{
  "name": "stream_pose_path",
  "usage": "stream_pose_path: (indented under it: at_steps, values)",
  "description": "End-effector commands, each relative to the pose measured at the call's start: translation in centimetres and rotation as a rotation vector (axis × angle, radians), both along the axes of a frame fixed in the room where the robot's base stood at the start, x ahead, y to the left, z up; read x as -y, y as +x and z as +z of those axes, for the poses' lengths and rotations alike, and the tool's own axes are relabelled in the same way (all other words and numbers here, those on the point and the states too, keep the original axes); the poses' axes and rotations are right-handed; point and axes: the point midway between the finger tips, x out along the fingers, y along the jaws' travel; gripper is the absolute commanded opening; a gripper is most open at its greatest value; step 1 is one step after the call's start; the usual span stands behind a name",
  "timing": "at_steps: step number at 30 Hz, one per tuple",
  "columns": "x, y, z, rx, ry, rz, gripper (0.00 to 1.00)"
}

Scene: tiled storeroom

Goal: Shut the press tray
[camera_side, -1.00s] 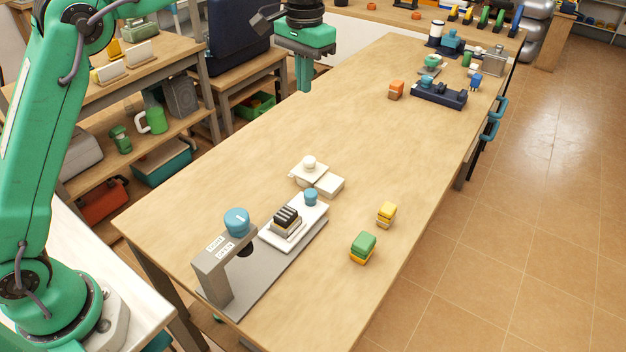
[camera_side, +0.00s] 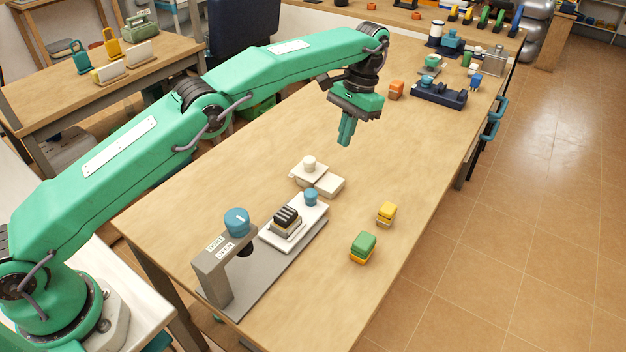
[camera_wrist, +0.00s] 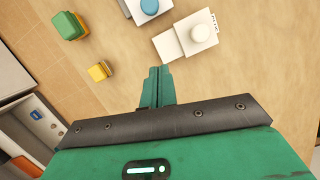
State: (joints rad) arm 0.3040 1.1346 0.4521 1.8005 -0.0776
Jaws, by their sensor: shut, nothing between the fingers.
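The press (camera_side: 225,272) stands at the near left of the table, a grey frame with a blue knob (camera_side: 237,221) on top and labels on its arm. Its white tray (camera_side: 306,229) is slid out along the grey base, away from the frame. The tray carries a dark-striped block (camera_side: 286,221) and has a blue knob (camera_side: 311,197) at its far end. In the wrist view this blue knob (camera_wrist: 149,6) shows at the top edge. My gripper (camera_side: 345,141) is shut and empty, pointing down above the table, beyond the tray and apart from it.
A white box with a round knob (camera_side: 309,170) and a flat white block (camera_side: 329,184) lie just beyond the tray. A green-and-yellow block (camera_side: 363,247) and a yellow block (camera_side: 386,213) stand to the right. An orange block (camera_side: 396,90) and navy fixture (camera_side: 438,94) stand farther back.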

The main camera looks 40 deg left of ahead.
Motion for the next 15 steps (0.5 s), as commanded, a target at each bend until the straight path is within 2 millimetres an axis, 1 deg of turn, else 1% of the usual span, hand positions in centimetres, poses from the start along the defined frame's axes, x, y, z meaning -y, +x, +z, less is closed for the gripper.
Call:
stream_pose_path:
  at_steps: [8, 15]
  values:
    - [0.00, -0.03, -0.15, 0.001, 0.000, 0.000, 0.00]
    - [-0.04, -0.19, -0.91, 0.001, 0.000, 0.000, 0.00]
